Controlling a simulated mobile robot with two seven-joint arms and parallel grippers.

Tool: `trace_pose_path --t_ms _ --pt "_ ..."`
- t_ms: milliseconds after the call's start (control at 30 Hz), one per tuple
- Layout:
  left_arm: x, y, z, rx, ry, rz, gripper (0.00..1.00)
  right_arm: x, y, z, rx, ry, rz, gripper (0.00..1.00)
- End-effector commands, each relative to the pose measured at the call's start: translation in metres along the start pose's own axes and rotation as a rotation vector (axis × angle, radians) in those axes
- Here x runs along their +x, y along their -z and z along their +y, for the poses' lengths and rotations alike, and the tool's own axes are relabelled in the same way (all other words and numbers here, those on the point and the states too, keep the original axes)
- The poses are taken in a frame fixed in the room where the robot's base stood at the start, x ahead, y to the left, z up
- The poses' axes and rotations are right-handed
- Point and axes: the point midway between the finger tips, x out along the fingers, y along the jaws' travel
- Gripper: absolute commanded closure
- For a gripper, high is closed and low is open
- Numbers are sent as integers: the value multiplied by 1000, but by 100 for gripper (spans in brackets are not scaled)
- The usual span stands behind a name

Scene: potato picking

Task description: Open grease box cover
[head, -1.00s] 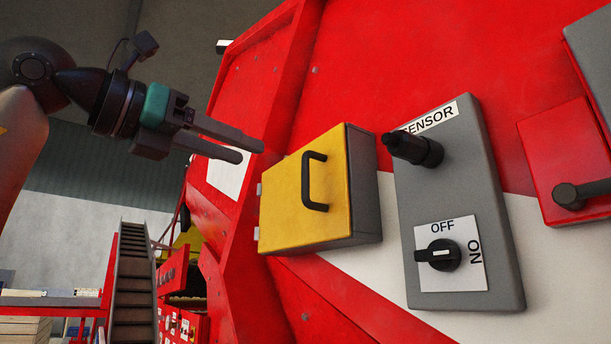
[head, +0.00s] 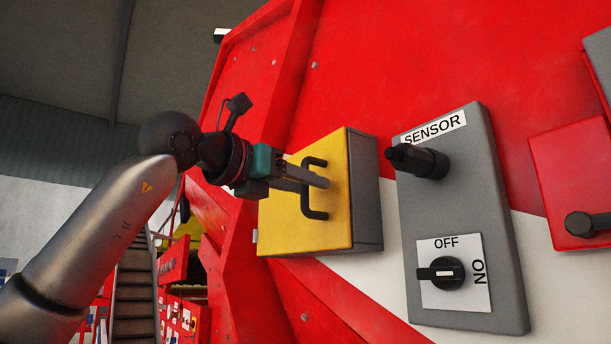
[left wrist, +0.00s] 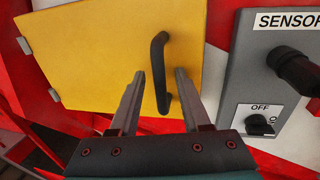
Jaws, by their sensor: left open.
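The grease box is a grey box on the red machine with a shut yellow cover (head: 285,222), hinged on its left side. A black bar handle (head: 310,208) stands on the cover near its right edge. My left gripper (head: 325,182) is open in front of the cover, at the handle. In the left wrist view the yellow cover (left wrist: 110,45) fills the upper left, and the handle (left wrist: 160,75) reaches down between the two open fingertips (left wrist: 160,75). I cannot tell whether a finger touches it. My right gripper is not in view.
Right of the box is a grey sensor panel (head: 465,210) with a black knob (head: 420,161) and an OFF/ON switch (head: 441,273). A red box with a dark knob (head: 582,224) is at the far right. Stairs (head: 135,290) stand at lower left.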

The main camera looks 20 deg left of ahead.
Motion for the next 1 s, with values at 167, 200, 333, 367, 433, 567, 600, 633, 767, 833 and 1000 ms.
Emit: trace_pose_path --t_ms 167,200,333,367,433,567,600,633,767,833,1000 --pt "5 0 0 0 0 -1 53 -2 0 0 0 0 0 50" --pt "5 0 0 0 0 -1 53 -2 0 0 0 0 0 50" --pt "5 1 0 0 0 0 53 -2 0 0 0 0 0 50" --pt "5 0 0 0 0 0 55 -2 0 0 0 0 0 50" --pt "5 0 0 0 0 0 63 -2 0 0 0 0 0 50" --pt "5 0 0 0 0 0 78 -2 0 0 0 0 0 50" --pt "5 0 0 0 1 0 82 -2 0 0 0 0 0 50" --pt "5 0 0 0 1 0 86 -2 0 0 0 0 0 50" --pt "5 0 0 0 0 0 100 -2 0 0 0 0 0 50" --pt "5 0 0 0 0 0 100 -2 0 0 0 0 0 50" --pt "4 0 0 0 0 -1 100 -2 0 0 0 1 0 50"
